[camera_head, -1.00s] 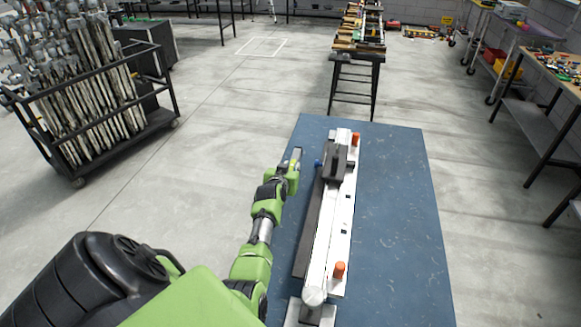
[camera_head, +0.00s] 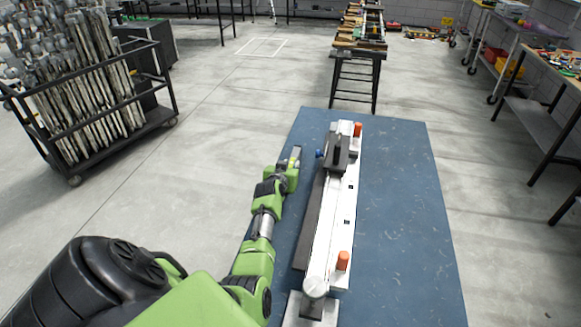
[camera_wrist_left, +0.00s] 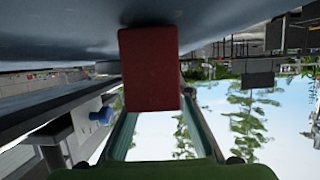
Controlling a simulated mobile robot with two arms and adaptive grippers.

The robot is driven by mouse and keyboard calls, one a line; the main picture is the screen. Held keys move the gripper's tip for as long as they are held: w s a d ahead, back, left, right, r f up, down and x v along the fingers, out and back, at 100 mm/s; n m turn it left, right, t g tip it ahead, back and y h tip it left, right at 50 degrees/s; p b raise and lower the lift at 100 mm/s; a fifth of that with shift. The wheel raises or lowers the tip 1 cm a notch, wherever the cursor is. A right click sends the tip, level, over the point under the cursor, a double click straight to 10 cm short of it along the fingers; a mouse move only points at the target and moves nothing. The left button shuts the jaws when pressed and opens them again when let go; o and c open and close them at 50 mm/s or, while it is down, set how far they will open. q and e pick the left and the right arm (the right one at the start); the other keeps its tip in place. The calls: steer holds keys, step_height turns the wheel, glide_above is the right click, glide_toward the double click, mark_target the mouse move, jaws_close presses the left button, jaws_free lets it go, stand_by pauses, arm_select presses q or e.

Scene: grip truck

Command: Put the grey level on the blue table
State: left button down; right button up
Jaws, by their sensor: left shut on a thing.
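The blue table (camera_head: 399,225) fills the lower middle of the head view. My left gripper (camera_head: 289,165) is over its left edge, near the far end, shut on the small grey level (camera_head: 296,154), which has a yellowish patch. I cannot tell whether the level touches the table. In the left wrist view a red block (camera_wrist_left: 149,68) shows between green gripper parts, under a broad blue-grey surface; I cannot tell for sure whether the block is part of the level. My right gripper is not in view.
A long white rail tool (camera_head: 332,225) with orange knobs and a black clamp lies along the table, just right of my left gripper. The table's right part is bare. A black stool (camera_head: 355,75) stands beyond, a loaded cart (camera_head: 95,90) at left.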

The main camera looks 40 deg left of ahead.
arm_select(q)
steer(key=shift+s+d+f+b, duration=0.2)
steer(key=shift+f+b, duration=0.15)
steer(key=shift+f, duration=0.2)
steer(key=c, duration=1.9)
jaws_free()
steer(key=shift+f, duration=0.15)
steer(key=shift+o, duration=0.3)
steer(key=shift+s+d+f, duration=0.1)
steer(key=shift+f, duration=0.05)
steer(key=shift+r+p, duration=0.45)
steer(key=shift+r, duration=0.05)
steer(key=shift+f, duration=0.1)
steer(key=v, duration=0.7)
steer(key=r+p+v, duration=0.1)
steer(key=v, duration=0.3)
steer(key=shift+s+r, duration=0.15)
